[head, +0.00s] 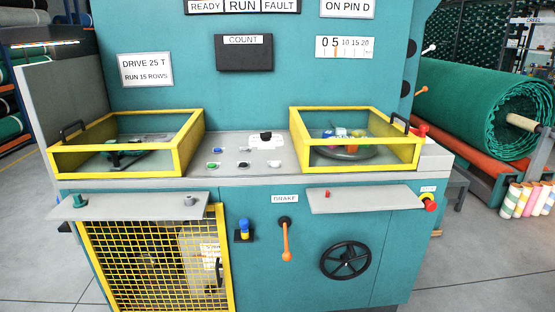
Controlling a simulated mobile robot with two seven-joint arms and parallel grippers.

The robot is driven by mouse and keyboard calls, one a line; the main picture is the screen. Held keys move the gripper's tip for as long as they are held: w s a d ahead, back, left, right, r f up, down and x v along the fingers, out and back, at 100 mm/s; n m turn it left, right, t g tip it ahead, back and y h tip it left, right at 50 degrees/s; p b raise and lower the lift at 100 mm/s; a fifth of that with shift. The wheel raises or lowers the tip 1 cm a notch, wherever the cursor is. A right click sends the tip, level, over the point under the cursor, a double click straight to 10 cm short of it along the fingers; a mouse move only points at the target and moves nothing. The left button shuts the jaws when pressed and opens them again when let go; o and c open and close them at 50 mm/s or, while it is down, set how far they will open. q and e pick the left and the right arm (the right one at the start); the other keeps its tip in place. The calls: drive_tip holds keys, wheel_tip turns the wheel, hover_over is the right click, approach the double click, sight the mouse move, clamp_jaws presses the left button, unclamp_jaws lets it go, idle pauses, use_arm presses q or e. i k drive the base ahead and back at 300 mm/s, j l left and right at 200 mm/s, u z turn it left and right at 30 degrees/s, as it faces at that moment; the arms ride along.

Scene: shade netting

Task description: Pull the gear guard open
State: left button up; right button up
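A guard with yellow frame and yellow mesh (150,262) covers the lower left of the teal machine's front, below the left grey shelf. It looks shut against the front. A dark upright handle (219,271) sits near its right edge. A whitish panel with print shows through the mesh; the gears behind it are hard to make out. The guard's bottom is cut off by the picture edge. Neither of my grippers is in view.
Grey shelves (140,206) and (368,198) jut out above the guard and to its right. An orange brake lever (286,240) and a black handwheel (345,260) stick out right of the guard. Two yellow-framed clear covers (175,160) and (372,162) stand on top. The floor at left is clear.

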sight(61, 147)
drive_tip(key=i+l+z, duration=0.35)
drive_tip(key=i+z, duration=0.3)
drive_tip(key=i, duration=0.2)
drive_tip(key=i+z, duration=0.35)
drive_tip(key=i+u, duration=0.1)
drive_tip(key=u, duration=2.25)
